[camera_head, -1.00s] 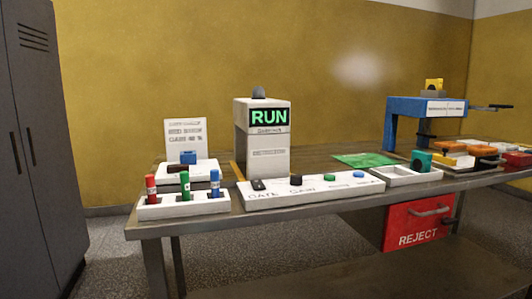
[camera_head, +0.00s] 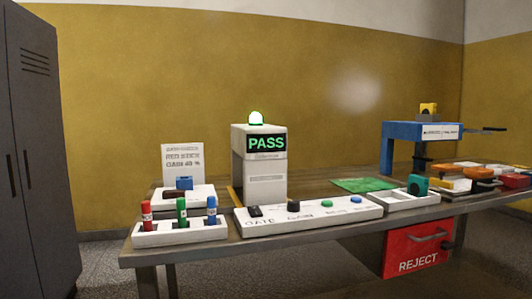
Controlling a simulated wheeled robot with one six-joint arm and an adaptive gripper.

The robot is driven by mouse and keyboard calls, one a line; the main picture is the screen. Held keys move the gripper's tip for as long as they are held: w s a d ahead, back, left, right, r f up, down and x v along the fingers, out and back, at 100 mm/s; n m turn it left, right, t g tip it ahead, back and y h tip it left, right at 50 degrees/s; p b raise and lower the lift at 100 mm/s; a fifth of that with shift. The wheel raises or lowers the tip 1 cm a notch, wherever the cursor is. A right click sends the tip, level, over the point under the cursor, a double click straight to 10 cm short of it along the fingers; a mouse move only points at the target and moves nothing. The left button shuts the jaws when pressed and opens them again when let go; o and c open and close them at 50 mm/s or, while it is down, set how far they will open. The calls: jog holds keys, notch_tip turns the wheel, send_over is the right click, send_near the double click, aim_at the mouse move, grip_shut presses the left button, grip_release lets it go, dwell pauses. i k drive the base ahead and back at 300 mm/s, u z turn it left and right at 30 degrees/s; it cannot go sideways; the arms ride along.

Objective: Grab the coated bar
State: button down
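A small dark brown bar (camera_head: 175,195), which may be the coated bar, lies on the white stand (camera_head: 200,201) at the left of the table, in front of a blue block (camera_head: 184,183). It is too small to tell whether it is coated. At the far right, several orange, yellow and brown pieces (camera_head: 480,173) are crowded together, and I cannot tell whether a coated bar is among them. My gripper is not in view.
A white detector (camera_head: 266,180) shows PASS under a lit green lamp. Before it is a white button panel (camera_head: 310,212). Red, green and blue sticks stand in a white rack (camera_head: 180,237). A blue press frame (camera_head: 402,135) and red REJECT drawer (camera_head: 413,251) are right; a grey locker (camera_head: 38,140) is left.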

aim_at(173, 194)
jog(key=u, duration=0.55)
jog(key=k, duration=0.65)
jog(key=u, duration=1.25)
jog(key=i, duration=0.65)
jog(key=u, duration=0.55)
jog(key=i, duration=0.75)
jog(key=z, duration=0.7)
jog(key=i, duration=0.6)
jog(key=z, duration=0.6)
